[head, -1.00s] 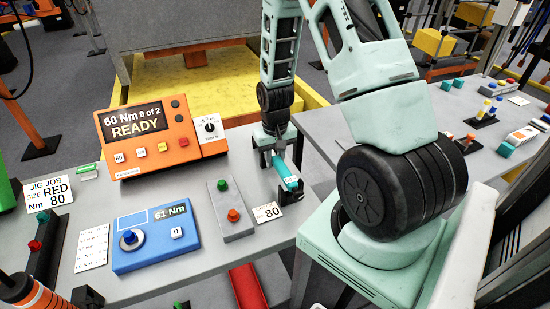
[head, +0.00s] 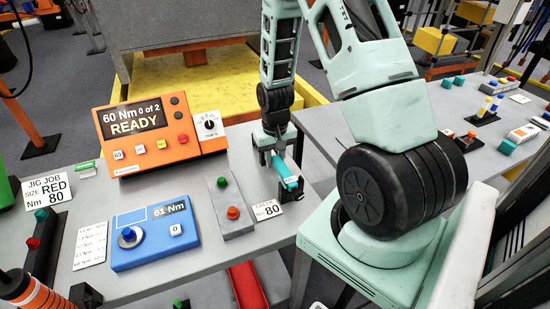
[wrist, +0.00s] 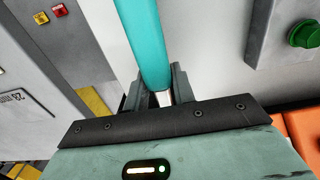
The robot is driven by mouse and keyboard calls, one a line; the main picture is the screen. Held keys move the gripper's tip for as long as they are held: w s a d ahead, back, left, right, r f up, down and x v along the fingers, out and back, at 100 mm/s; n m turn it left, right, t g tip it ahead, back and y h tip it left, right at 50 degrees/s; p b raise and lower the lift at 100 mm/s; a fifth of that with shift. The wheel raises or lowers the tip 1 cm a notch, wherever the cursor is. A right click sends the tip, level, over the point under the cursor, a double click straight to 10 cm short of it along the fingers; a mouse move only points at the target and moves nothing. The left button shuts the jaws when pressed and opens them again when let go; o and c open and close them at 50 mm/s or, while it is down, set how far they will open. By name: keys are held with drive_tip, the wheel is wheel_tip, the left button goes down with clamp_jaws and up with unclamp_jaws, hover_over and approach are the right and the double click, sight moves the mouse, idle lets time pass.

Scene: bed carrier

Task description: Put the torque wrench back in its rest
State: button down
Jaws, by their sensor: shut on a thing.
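The torque wrench is a teal bar (head: 286,171) with a white label near its near end. My gripper (head: 269,158) is shut on it above the right part of the near grey bench. In the wrist view the teal bar (wrist: 145,40) runs up and away from between my dark fingers (wrist: 158,96). The wrench looks tilted, its labelled end toward the viewer. Its far end is hidden by the gripper. I cannot tell whether it touches the bench, and I cannot identify its rest.
On the bench (head: 200,272) stand an orange controller (head: 126,165) reading 60 Nm, a blue tester (head: 140,262) reading 61 Nm and a grey button box (head: 228,207). A small card (head: 268,209) lies beside the wrench. A second table (head: 330,125) is at right.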

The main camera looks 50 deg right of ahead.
sight(275, 155)
idle(0.4)
drive_tip(key=c, duration=1.1)
unclamp_jaws()
drive_tip(key=shift+f, duration=0.1)
wheel_tip(275, 155, up, 18)
drive_tip(key=shift+f+b, duration=0.25)
drive_tip(key=shift+b, duration=0.4)
